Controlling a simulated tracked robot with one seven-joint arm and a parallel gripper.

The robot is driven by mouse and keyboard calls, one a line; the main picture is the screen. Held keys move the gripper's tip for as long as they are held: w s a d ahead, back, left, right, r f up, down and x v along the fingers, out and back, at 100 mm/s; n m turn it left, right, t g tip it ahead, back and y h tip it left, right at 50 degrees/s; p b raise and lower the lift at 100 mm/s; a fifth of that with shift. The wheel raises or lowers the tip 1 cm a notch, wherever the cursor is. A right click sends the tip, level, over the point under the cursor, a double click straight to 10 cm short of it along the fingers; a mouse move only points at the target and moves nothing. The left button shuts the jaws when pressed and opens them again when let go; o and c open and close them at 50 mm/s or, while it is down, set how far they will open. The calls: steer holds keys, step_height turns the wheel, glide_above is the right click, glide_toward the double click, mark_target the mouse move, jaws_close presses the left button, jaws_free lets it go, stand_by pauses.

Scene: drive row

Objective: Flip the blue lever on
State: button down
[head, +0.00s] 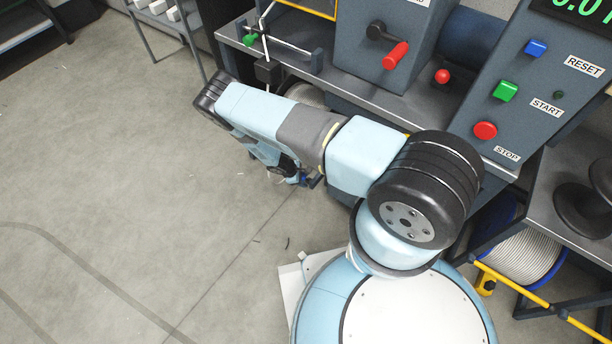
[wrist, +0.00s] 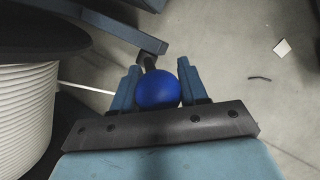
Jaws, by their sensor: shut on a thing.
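The blue lever shows in the wrist view as a round blue knob (wrist: 157,90) on a short dark stem. My gripper (wrist: 160,88) is shut on the knob, with one blue finger on each side of it. The stem runs up from the knob to a dark bar. In the head view my gripper (head: 297,180) is low beside the bench front. The knob is too small and too covered there to make out clearly, and my arm hides part of the bench front.
A panel carries blue, green and red buttons (head: 485,130) at the right. A cable spool (wrist: 25,115) stands close left of my gripper. Open floor (head: 130,190) lies left.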

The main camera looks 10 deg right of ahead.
steer(key=shift+s+a+f, duration=0.8)
steer(key=shift+a+f, duration=0.15)
steer(key=c, duration=1.9)
jaws_free()
steer(key=shift+s+f, duration=0.25)
steer(key=shift+o, duration=0.3)
steer(key=shift+s+d, duration=0.2)
steer(key=shift+s, duration=0.05)
steer(key=o, duration=1.1)
steer(key=shift+w, duration=0.2)
steer(key=shift+w+a+r, duration=0.1)
steer(key=shift+w+a, duration=0.1)
steer(key=shift+w, duration=0.1)
steer(key=shift+s+a+r, duration=0.9)
steer(key=shift+a+r, duration=0.35)
steer(key=shift+a, duration=0.9)
steer(key=shift+s+a+r, duration=0.85)
steer(key=shift+a+r, duration=0.45)
steer(key=shift+a, duration=0.85)
steer(key=shift+s+a+r, duration=0.9)
steer(key=shift+a+r, duration=0.35)
steer(key=shift+a, duration=0.9)
